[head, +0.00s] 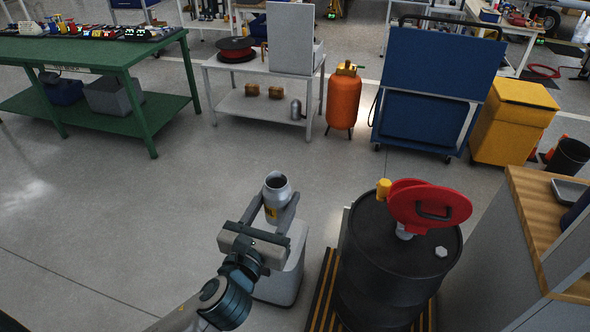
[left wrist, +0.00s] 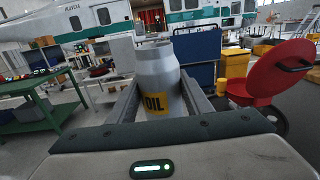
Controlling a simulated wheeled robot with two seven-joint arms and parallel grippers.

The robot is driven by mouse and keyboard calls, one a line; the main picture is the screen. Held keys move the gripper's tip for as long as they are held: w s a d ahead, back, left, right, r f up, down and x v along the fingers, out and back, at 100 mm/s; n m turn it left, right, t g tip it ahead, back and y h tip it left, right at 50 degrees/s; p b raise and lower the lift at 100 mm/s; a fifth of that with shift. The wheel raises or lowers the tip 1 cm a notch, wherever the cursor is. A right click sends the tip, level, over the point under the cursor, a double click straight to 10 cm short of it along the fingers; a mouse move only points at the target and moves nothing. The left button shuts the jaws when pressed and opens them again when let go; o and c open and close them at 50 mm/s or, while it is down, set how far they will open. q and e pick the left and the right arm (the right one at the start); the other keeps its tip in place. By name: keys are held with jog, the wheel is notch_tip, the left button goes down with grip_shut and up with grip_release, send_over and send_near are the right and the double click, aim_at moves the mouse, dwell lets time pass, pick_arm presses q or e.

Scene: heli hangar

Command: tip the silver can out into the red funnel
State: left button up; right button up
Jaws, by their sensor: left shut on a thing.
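The silver can (head: 277,188) is held upright by my left gripper (head: 279,207), which is shut around its body. Its open dark mouth faces up. In the left wrist view the can (left wrist: 157,75) shows a yellow label reading OIL between the two fingers. The red funnel (head: 428,203) sits on top of the black drum, to the right of the can, with its hinged red lid and black handle showing. The lid hides the funnel's mouth. The funnel also shows at the right of the left wrist view (left wrist: 275,74). My right gripper is in neither view.
The black drum (head: 376,266) stands on a striped pallet (head: 321,297). A grey bin (head: 284,278) stands below my left gripper, left of the drum. A wood-topped bench (head: 531,215) is at the right. Open floor lies to the left.

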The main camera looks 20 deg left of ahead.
aim_at(273, 217)
pick_arm(q)
jog(key=s, duration=0.2)
jog(key=s+f, duration=0.1)
jog(key=s, duration=0.1)
jog(key=s+f, duration=0.1)
jog(key=s, duration=0.2)
jog(key=shift+s+f, duration=0.1)
jog(key=shift+f, duration=0.1)
